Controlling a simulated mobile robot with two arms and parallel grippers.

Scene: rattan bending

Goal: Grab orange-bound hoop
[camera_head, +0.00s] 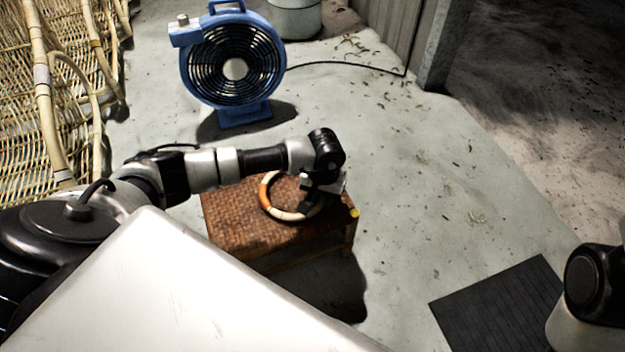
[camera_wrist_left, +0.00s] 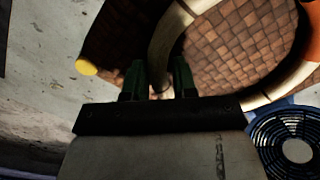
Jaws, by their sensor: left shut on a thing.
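The orange-bound hoop (camera_head: 268,201) is a pale ring with orange wrapping, seen over a low woven rattan stool (camera_head: 230,216) in the head view. My left gripper (camera_head: 308,195) is at the hoop's right side, pointing down. In the left wrist view the hoop (camera_wrist_left: 165,40) passes between the two dark fingers of my left gripper (camera_wrist_left: 160,82), which are shut on its pale part. The stool's woven top (camera_wrist_left: 225,50) lies behind the hoop. I cannot tell whether the hoop touches the stool. My right gripper is not in view.
A blue fan (camera_head: 232,62) stands on the floor behind the stool, its cable running right. Rattan chair frames (camera_head: 45,100) line the left. A dark mat (camera_head: 495,305) lies at the lower right. Floor right of the stool is mostly clear.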

